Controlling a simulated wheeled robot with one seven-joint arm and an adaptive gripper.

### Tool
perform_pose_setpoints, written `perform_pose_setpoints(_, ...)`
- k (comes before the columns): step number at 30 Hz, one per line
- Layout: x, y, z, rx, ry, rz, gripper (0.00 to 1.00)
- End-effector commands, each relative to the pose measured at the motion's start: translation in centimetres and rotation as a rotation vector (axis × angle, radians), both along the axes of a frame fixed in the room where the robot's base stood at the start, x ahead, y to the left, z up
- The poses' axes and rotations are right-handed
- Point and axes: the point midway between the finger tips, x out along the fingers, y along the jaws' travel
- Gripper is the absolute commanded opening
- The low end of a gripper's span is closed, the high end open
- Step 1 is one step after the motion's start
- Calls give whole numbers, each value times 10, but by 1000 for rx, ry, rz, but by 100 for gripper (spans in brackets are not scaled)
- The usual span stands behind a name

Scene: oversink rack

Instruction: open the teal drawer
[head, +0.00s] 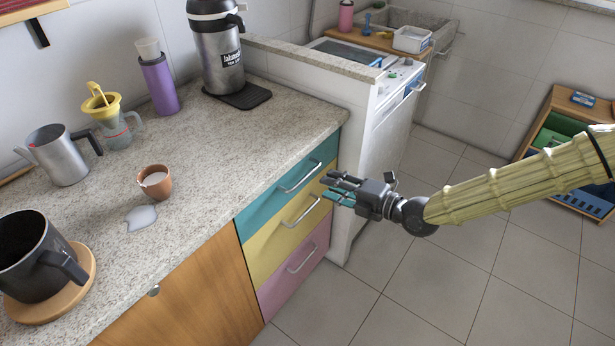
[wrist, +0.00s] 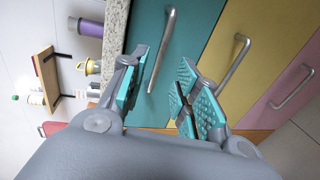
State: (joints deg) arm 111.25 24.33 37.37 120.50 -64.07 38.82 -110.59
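The teal drawer (head: 275,199) is the top one of three stacked under the speckled counter, and its front looks flush and shut. Its silver bar handle (head: 300,177) runs along the front. In the wrist view the handle (wrist: 161,52) lies ahead, in line with the space between the fingers, and the teal front (wrist: 193,40) is behind it. My gripper (head: 331,188) is open and empty, just right of the drawer stack. Its teal-padded fingers also show spread apart in the wrist view (wrist: 163,92). I see no contact with the handle.
Below are a yellow drawer (head: 287,236) and a pink drawer (head: 293,275), each with a bar handle. The counter (head: 215,160) holds a terracotta pot (head: 155,183), a spill (head: 140,217) and a black mug (head: 35,262). The tiled floor before the drawers is clear.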

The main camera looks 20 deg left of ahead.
Motion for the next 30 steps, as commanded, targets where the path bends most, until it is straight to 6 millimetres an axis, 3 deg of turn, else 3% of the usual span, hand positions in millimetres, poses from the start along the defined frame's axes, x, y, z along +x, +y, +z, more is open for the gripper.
perform_pose_setpoints(15, 25, 71, -16, 0, 5, 0, 31)
perform_pose_setpoints(21, 29, 82, -18, 1, 5, -1, 31)
perform_pose_setpoints(30, 30, 83, -18, 0, 5, -1, 31)
